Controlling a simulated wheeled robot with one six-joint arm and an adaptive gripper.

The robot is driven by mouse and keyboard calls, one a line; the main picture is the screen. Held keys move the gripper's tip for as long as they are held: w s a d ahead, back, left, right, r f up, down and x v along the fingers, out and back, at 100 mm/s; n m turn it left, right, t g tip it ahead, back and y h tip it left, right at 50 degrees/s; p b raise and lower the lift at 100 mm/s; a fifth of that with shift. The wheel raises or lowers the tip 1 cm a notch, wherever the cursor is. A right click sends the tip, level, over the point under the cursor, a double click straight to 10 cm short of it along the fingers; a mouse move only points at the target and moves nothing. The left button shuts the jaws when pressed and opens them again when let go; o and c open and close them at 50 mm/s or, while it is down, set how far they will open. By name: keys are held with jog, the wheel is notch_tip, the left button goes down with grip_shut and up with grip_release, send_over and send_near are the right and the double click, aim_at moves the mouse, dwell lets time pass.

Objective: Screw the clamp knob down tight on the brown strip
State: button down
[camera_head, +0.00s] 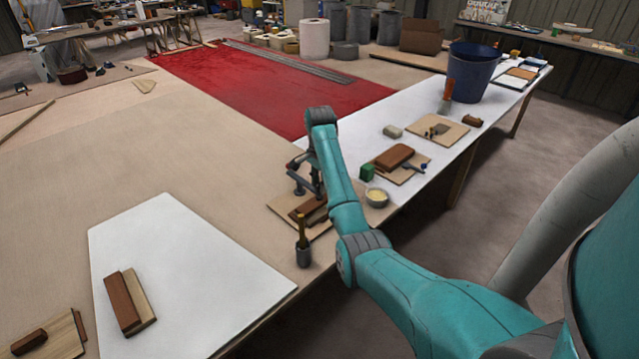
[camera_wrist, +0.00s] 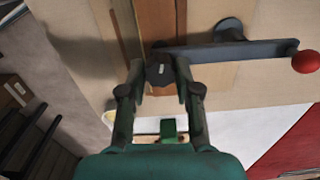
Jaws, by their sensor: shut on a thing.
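The brown strip (camera_wrist: 160,22) lies beneath the clamp in the wrist view. It also shows in the head view (camera_head: 309,212), on a light wooden board beside my arm. A dark clamp arm (camera_wrist: 225,50) reaches across from the right, with a red ball (camera_wrist: 305,62) at its end. The dark, faceted clamp knob (camera_wrist: 159,72) sits at the arm's left end, over the strip. My gripper (camera_wrist: 160,80) is shut on the knob, one finger on each side. The gap between the knob's underside and the strip is hidden.
A dark pot with a brush (camera_head: 304,252) and a small bowl (camera_head: 376,197) stand near the clamp. A green block (camera_head: 367,172) and a brown block on a board (camera_head: 394,157) are to its right.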

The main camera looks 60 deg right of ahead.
jog(key=shift+m, duration=0.5)
jog(key=c, duration=0.8)
grip_release()
